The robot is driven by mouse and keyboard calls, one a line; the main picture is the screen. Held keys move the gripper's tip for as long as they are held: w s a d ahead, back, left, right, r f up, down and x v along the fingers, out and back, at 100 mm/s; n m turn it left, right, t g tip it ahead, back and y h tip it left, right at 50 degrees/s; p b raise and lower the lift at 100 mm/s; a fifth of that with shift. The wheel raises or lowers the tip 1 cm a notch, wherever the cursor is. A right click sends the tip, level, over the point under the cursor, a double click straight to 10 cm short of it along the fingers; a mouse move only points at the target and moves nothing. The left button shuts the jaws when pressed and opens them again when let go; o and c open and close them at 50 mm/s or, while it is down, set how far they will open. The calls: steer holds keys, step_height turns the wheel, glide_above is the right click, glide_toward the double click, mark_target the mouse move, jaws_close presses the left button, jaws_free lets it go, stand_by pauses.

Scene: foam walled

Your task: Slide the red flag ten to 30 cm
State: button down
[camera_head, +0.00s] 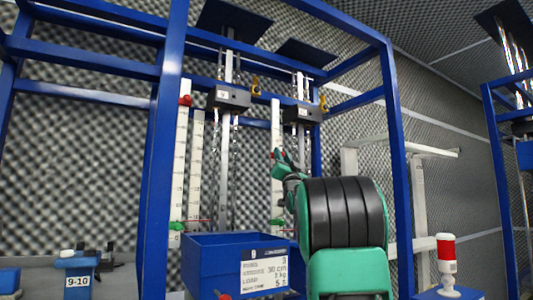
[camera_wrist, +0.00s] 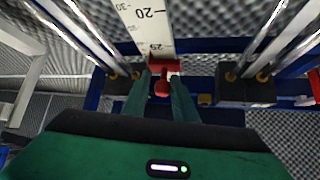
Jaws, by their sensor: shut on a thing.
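The red flag (camera_wrist: 162,84) sits on a white scale strip (camera_wrist: 143,25) in the wrist view, beside the 25 mark; a 20 mark shows further along. My gripper (camera_wrist: 160,92) has its two green fingers on either side of the flag's red knob, shut on it. In the head view my gripper (camera_head: 281,156) reaches the right-hand white scale (camera_head: 276,115), about mid-height, and mostly hides the flag. A green flag (camera_head: 277,222) sits low on the same scale.
A blue frame (camera_head: 165,130) surrounds the rig. Another scale at left carries a red flag (camera_head: 185,100) and a green flag (camera_head: 176,226). A blue box (camera_head: 210,255) bears a label reading 30 cm.

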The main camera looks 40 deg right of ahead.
steer(key=shift+w+a+f, duration=0.2)
steer(key=shift+a, duration=0.2)
steer(key=c, duration=1.6)
jaws_free()
steer(key=shift+a, duration=0.1)
steer(key=shift+s, duration=0.1)
steer(key=shift+d, duration=0.25)
steer(key=shift+s+f, duration=0.1)
steer(key=shift+f, duration=0.1)
steer(key=v, duration=1)
steer(key=shift+s+a, duration=0.2)
steer(key=shift+a, duration=0.05)
